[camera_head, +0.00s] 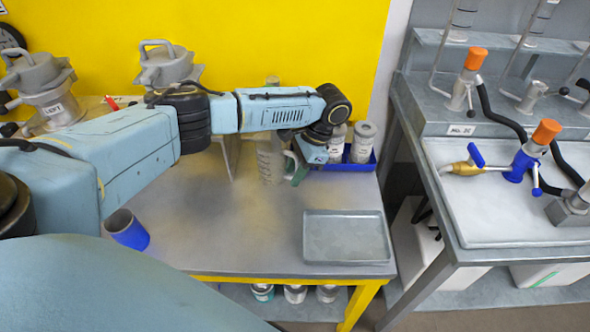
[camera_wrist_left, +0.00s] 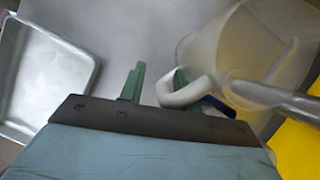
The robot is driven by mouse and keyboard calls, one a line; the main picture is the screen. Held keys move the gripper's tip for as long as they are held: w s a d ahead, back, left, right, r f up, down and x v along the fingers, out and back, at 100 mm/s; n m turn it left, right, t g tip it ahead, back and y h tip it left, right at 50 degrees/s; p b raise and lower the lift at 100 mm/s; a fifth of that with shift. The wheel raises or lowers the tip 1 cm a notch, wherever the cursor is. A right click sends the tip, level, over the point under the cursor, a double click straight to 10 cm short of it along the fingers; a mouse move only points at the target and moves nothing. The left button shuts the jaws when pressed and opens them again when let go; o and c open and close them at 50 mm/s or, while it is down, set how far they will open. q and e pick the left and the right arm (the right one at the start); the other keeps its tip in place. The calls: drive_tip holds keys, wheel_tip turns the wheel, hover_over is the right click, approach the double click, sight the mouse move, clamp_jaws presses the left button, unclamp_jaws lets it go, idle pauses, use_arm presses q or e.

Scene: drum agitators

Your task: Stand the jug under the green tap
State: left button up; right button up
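The clear jug (camera_head: 268,160) stands on the grey table near its back, partly hidden by my left arm. Its pale handle faces right, towards my left gripper (camera_head: 300,172). In the left wrist view, the jug (camera_wrist_left: 222,52) is at the upper right. There the green fingers of my left gripper (camera_wrist_left: 158,78) are apart, and the curved handle (camera_wrist_left: 187,93) overlaps the right finger. Whether the handle touches either finger is unclear. No tap that is clearly green shows; a blue tap with a brass nozzle (camera_head: 462,168) is on the right bench. My right gripper is not in view.
A grey tray (camera_head: 346,253) lies at the table's front right; it also shows in the left wrist view (camera_wrist_left: 78,52). A blue cup (camera_head: 128,232) is at the left. A blue bin (camera_head: 352,166) with bottles stands behind my gripper. A gap separates table and sink bench (camera_head: 455,227).

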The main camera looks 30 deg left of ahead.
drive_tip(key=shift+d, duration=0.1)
use_arm(q)
drive_tip(key=shift+r, duration=0.2)
drive_tip(key=p+v, duration=0.1)
drive_tip(key=v, duration=1)
drive_tip(key=shift+d+r, duration=0.15)
drive_tip(key=shift+r, duration=0.2)
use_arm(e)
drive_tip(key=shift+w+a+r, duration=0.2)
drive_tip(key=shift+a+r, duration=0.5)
use_arm(q)
drive_tip(key=shift+w, duration=0.15)
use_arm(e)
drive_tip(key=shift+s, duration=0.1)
